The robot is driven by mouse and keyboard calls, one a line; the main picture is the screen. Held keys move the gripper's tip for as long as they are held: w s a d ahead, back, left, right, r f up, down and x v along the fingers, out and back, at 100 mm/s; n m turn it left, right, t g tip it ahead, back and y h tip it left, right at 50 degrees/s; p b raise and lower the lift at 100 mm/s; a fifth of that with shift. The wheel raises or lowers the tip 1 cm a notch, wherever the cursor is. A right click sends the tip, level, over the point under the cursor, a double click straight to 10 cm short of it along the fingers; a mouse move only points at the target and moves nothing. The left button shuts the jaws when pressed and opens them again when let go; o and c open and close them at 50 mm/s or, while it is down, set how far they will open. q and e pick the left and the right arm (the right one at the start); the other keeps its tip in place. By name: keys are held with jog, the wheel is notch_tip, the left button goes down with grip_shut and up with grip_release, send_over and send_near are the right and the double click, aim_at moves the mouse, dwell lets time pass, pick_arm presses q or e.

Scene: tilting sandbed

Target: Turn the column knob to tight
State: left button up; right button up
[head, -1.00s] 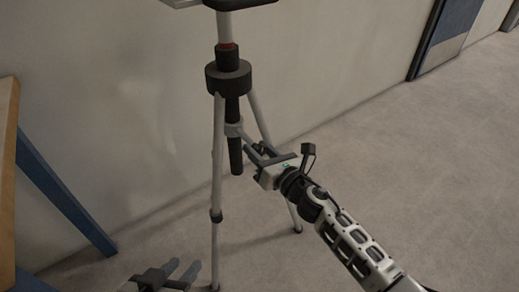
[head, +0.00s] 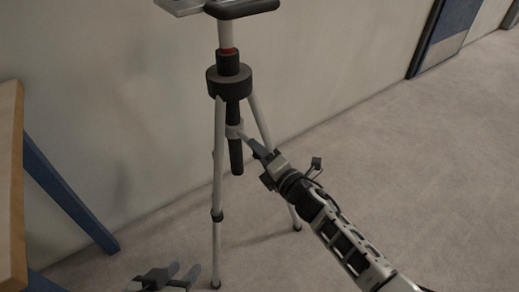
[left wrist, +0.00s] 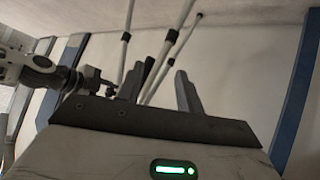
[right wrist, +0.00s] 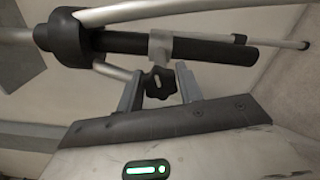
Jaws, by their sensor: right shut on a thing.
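The tripod (head: 217,178) stands on the floor with light legs. A dark column tube (head: 236,155) hangs below its black collar (head: 229,81). In the right wrist view the black lobed column knob (right wrist: 158,84) sits under a light clamp on the tube, between my right fingers. My right gripper (head: 254,146) is shut on the knob, which its fingers hide in the head view. No tight or loose marking shows. My left gripper (head: 182,271) is low at the bottom left, apart from the tripod. Its fingers stand apart and empty in the left wrist view (left wrist: 158,84).
A wooden table (head: 12,190) with blue legs (head: 68,192) stands at the left edge. A wall is close behind the tripod. A blue door (head: 447,30) is at the upper right. The floor (head: 420,170) to the right is clear.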

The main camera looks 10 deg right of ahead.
jog(key=shift+m, duration=1)
jog(key=shift+m+p, duration=0.5)
jog(key=shift+m, duration=0.9)
pick_arm(q)
jog(key=r, duration=0.2)
jog(key=a+r+t, duration=0.1)
jog(key=shift+s+r+p, duration=0.25)
jog(key=shift+r+p, duration=0.05)
jog(key=shift+p, duration=0.05)
pick_arm(e)
jog(key=shift+m, duration=0.5)
pick_arm(q)
jog(key=shift+r, duration=0.15)
pick_arm(e)
jog(key=o, duration=1)
jog(key=shift+c, duration=0.2)
pick_arm(q)
jog(key=shift+d, duration=0.1)
